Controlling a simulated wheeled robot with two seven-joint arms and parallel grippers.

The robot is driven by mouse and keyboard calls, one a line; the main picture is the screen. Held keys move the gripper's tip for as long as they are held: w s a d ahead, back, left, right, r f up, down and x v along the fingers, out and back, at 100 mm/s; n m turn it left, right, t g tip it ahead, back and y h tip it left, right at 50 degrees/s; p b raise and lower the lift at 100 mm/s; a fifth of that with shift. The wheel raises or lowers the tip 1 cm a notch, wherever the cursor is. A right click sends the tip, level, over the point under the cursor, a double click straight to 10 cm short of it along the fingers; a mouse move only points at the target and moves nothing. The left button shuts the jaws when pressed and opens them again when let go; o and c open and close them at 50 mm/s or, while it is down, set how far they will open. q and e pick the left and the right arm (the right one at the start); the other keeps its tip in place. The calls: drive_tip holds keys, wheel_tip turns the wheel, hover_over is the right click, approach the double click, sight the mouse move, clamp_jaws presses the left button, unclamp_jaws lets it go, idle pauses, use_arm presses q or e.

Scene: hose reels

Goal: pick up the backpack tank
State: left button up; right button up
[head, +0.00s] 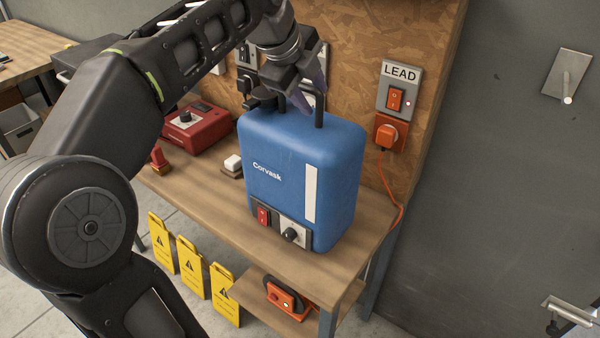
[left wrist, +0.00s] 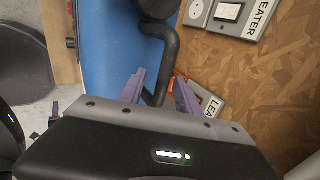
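The backpack tank (head: 300,175) is a blue rounded box marked "Corvask", with a white strip, a red switch and a knob on its front. It stands upright on a wooden bench. A black handle (head: 319,110) rises from its top; in the left wrist view the handle (left wrist: 165,60) bends down between my fingers. My left gripper (head: 300,98) is at the handle, just above the tank's top. Its purple fingers (left wrist: 160,92) are apart, one on each side of the handle bar, with gaps showing. The wrist hides part of the handle. My right gripper is not seen.
The LEAD switch (head: 396,99) and an orange plug (head: 388,136) are on the board to the right.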

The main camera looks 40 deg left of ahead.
use_arm(q)
drive_tip(key=shift+x, duration=0.9)
clamp_jaws()
idle(1.0)
drive_tip(key=shift+r, duration=0.2)
